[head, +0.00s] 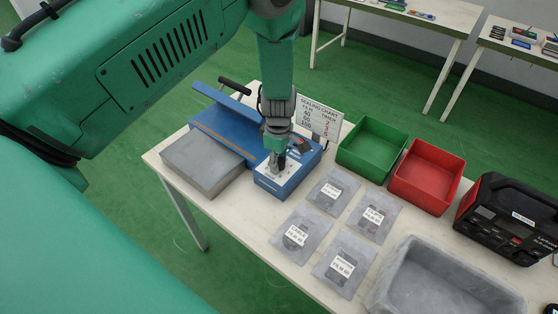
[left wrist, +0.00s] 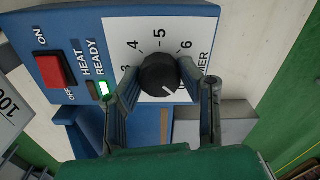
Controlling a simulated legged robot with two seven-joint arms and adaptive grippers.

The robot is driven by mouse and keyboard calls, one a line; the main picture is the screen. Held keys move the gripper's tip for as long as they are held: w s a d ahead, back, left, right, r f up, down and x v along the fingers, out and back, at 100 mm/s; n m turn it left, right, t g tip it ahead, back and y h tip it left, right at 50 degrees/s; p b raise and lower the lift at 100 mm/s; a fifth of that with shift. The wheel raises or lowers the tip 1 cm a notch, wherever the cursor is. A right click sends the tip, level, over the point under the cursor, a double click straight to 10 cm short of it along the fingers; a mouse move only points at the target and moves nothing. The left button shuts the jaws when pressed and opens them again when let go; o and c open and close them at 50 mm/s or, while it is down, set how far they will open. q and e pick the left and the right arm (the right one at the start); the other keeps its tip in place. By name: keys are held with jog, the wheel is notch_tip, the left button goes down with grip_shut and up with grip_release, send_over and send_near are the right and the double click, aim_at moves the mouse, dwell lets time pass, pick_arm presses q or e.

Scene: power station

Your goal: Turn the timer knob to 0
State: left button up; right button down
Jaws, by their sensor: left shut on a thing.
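The black timer knob (left wrist: 158,75) sits on a white dial with the numbers 3, 4, 5 and 6 showing in the left wrist view. Its pale mark points to the lower right of that picture, away from these numbers; the dial number there is hidden. My left gripper (left wrist: 157,80) is shut on the knob, one finger at each side. In the head view the left gripper (head: 277,162) reaches down onto the front panel of the blue sealer (head: 285,184), and hides the knob. My right gripper is not in view.
The panel has a red switch (left wrist: 54,70) and a lit green ready light (left wrist: 103,89). A sealing chart (head: 318,117) stands behind. A grey block (head: 202,162), green bin (head: 372,148), red bin (head: 428,176), several labelled bags and a grey tray (head: 398,272) surround the sealer.

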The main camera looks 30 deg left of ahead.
aim_at(280, 159)
pick_arm(q)
jog(key=o, duration=1.1)
jog(key=shift+w+r, duration=0.15)
jog(key=shift+w, duration=0.15)
jog(key=shift+s, duration=0.1)
jog(key=shift+r, duration=0.4)
notch_tip(280, 159, up, 11)
jog(key=shift+f, duration=0.1)
